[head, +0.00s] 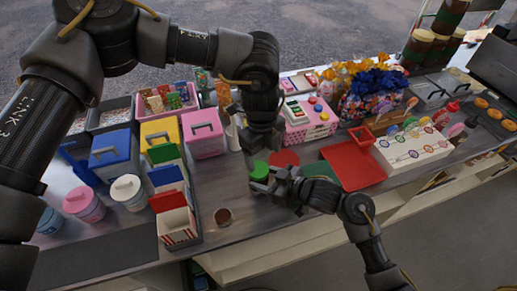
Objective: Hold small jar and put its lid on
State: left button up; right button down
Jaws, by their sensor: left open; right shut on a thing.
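A small round green-topped thing (259,169), which looks like the small jar with its green lid, is between my two grippers above the counter. My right gripper (270,187) comes in from the lower right and is shut on it. The gripper hides most of its body, and I cannot tell how the lid sits. My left gripper (256,153) points down just behind the green top and is open. I cannot tell whether its fingers touch the green top.
A red disc (285,158), a dark green mat (320,171) and a red tray (354,168) lie to the right. Striped boxes (177,225) stand left. The counter between is clear.

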aim_at(258, 169)
pick_arm(q)
jog(key=shift+w+a+r, duration=0.25)
jog(key=shift+a+r, duration=0.05)
jog(key=shift+r, duration=0.2)
jog(key=shift+w+a+y, duration=0.15)
jog(key=shift+a+y, duration=0.15)
jog(key=shift+a, duration=0.1)
jog(key=shift+f, duration=4)
jog(key=shift+c, duration=0.3)
jog(key=c, duration=0.9)
jog(key=o, duration=1)
